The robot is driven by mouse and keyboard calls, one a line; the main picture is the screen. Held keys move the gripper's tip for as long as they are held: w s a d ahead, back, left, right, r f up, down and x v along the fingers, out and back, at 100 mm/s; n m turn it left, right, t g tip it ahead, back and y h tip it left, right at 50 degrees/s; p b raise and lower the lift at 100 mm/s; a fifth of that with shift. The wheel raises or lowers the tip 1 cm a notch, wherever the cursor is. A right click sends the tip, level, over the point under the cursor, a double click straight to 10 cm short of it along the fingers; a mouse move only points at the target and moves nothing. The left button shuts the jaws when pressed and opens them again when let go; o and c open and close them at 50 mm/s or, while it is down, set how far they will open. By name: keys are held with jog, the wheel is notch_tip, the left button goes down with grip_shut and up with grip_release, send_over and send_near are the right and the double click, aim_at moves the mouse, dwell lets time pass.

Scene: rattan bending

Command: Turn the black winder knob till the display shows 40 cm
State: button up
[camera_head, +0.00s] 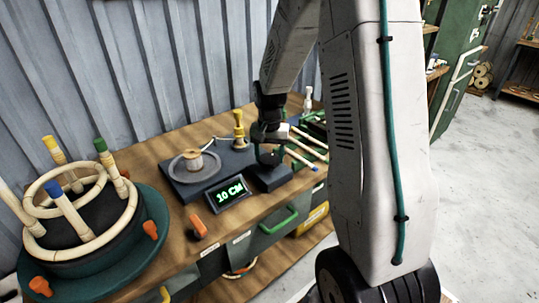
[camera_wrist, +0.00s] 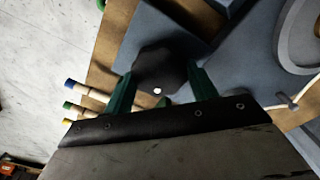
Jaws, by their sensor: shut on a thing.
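The winder (camera_head: 182,177) is a dark base on the wooden bench with a round plate and a spool (camera_head: 193,160) of pale cord. Its display (camera_head: 228,194) reads 10 CM in green. The black knob (camera_wrist: 160,70) shows in the wrist view between the green fingers of my gripper (camera_wrist: 160,88). My gripper is shut on the knob from above, one finger on each side. In the head view my gripper (camera_head: 270,155) is over the block at the winder's right end, and it mostly hides the knob there.
A round bending form (camera_head: 75,235) with rattan hoops and coloured-capped rods stands at the left. A brass-coloured post (camera_head: 239,130) rises behind the winder. Capped rods (camera_head: 302,157) lie close to the right of my gripper. An orange clamp (camera_head: 198,225) lies near the front edge.

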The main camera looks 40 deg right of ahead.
aim_at(269, 158)
jog(key=m, duration=0.4)
jog(key=shift+m, duration=2)
jog(key=shift+m, duration=0.3)
jog(key=o, duration=1)
notch_tip(269, 158, up, 8)
jog(key=shift+f, duration=0.1)
